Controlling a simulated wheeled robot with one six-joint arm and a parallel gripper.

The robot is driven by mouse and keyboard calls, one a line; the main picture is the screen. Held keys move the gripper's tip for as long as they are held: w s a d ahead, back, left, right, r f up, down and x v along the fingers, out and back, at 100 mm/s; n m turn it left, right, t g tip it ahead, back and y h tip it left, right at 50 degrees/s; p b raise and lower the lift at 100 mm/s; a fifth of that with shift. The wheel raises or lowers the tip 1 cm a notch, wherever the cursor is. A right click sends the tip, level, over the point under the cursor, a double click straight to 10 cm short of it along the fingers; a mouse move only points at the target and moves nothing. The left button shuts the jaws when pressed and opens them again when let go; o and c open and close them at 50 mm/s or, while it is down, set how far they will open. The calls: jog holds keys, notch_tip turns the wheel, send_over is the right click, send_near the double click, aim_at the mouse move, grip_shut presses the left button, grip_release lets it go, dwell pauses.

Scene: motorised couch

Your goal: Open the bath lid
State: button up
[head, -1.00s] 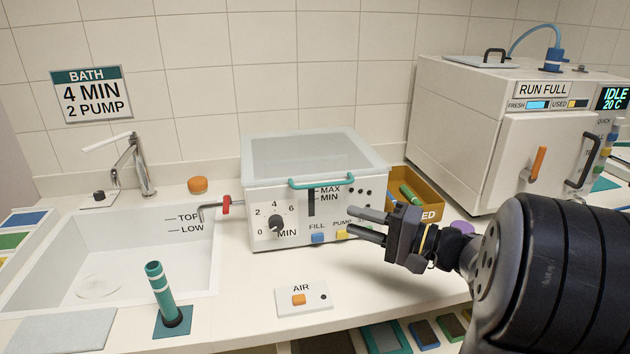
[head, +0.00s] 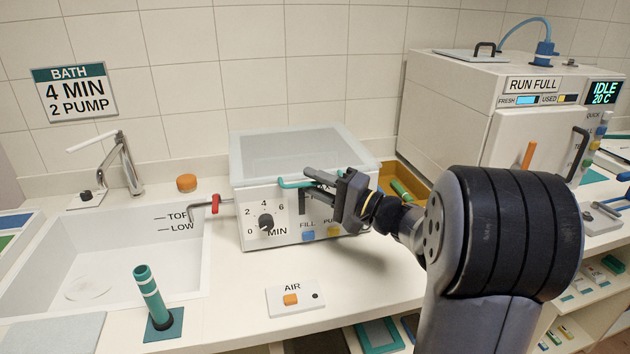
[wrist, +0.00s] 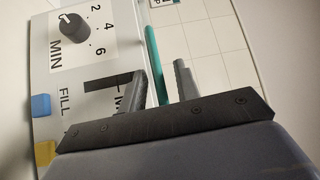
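The bath (head: 282,225) is a white box with a dial and buttons on its front. Its lid (head: 290,152) is translucent and lies closed on top. The teal lid handle (head: 288,184) runs along the lid's front edge; its right part is hidden behind my gripper in the head view. My gripper (head: 307,178) is at the front of the bath, right at the handle. In the wrist view the handle (wrist: 156,65) passes between the two fingers of my gripper (wrist: 160,80), which are apart with gaps beside it. I see no firm hold.
A red-handled drain tap (head: 214,204) sticks out left of the bath above the sink (head: 150,240). An AIR switch (head: 294,298) lies on the counter in front. An orange bin (head: 412,182) and a large white machine (head: 470,120) stand to the right.

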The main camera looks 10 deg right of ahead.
jog(key=shift+w+a, duration=0.15)
jog(key=shift+c, duration=0.2)
grip_shut()
dwell(0.4)
